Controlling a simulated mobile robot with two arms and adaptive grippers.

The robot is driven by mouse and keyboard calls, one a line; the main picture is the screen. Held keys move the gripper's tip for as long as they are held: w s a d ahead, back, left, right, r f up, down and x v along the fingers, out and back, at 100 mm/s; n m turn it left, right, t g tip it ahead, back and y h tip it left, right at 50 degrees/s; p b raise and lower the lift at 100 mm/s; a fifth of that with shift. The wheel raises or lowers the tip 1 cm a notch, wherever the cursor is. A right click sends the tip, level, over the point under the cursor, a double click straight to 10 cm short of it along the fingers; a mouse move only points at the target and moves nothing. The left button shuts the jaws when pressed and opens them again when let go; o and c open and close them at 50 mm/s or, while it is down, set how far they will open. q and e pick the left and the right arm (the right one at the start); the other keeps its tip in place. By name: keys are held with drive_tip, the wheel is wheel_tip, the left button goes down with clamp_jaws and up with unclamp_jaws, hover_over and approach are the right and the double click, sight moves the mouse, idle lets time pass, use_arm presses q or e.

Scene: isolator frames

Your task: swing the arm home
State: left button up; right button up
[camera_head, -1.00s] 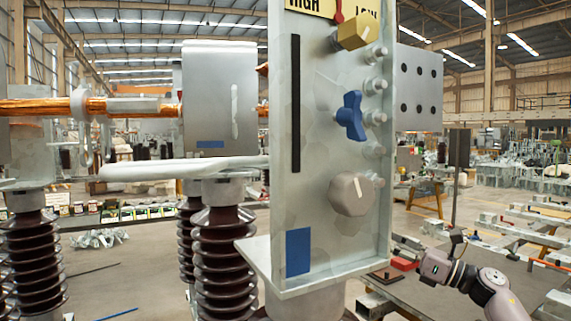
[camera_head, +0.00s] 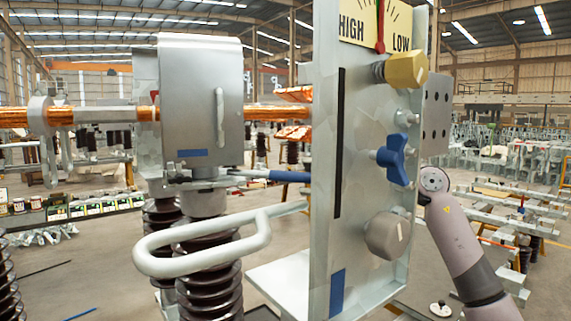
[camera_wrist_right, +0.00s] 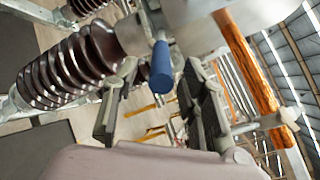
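The isolator's copper-coloured tube (camera_head: 90,115) runs level behind the grey metal box (camera_head: 202,100). A rod with a blue grip (camera_head: 290,176) sticks out below the box toward the panel, which hides its right end. In the right wrist view the blue grip (camera_wrist_right: 161,68) lies between the two spread fingers of my right gripper (camera_wrist_right: 158,100), with gaps on both sides. The copper tube (camera_wrist_right: 245,65) passes to the right there. In the head view my right arm reaches behind the panel, which hides the gripper. My left gripper is not in view.
The upright panel (camera_head: 358,150) stands close in front, with a HIGH–LOW gauge (camera_head: 378,25), yellow knob (camera_head: 405,69), blue knob (camera_head: 395,158) and grey knob (camera_head: 388,236). A pale loop bar (camera_head: 190,265) juts left. Ribbed brown insulators (camera_head: 213,285) stand below the box.

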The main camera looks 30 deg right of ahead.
sight(266, 175)
drive_tip(key=p+x, duration=0.2)
drive_tip(key=x, duration=0.3)
drive_tip(key=shift+r, duration=0.15)
drive_tip(key=shift+w+a, duration=0.25)
drive_tip(key=shift+w, duration=0.2)
drive_tip(key=shift+s, duration=0.1)
drive_tip(key=shift+c, duration=1.4)
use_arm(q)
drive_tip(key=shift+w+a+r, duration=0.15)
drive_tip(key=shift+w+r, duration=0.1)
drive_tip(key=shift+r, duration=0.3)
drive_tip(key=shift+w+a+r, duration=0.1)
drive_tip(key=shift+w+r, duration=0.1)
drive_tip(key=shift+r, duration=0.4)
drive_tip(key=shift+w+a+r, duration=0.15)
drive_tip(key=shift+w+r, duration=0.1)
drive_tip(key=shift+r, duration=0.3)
use_arm(e)
clamp_jaws()
